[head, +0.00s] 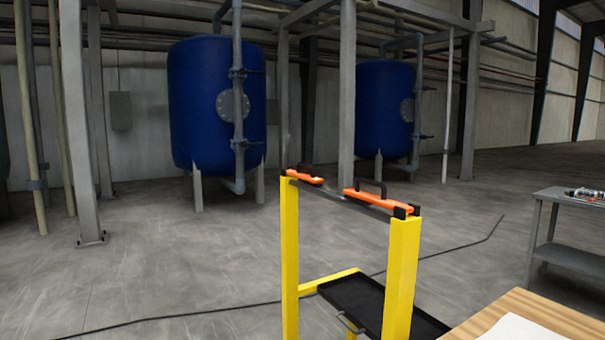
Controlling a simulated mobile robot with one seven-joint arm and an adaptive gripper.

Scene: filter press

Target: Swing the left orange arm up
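The left orange arm (305,177) lies roughly flat along the top of the yellow frame, at its left post. A black handle stands up from it. A second orange arm (379,201) lies along the top at the right post, also with a black handle. A gap with a grey bar shows between the two arms. The yellow frame (404,270) stands upright on the floor. My gripper is not in view.
A black tray (358,298) sits low in the frame. A wooden tabletop with white paper (518,331) is at the lower right. A grey table (567,197) with tools stands at the right edge. Blue tanks (200,110) stand behind. A black cable (190,313) crosses the floor.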

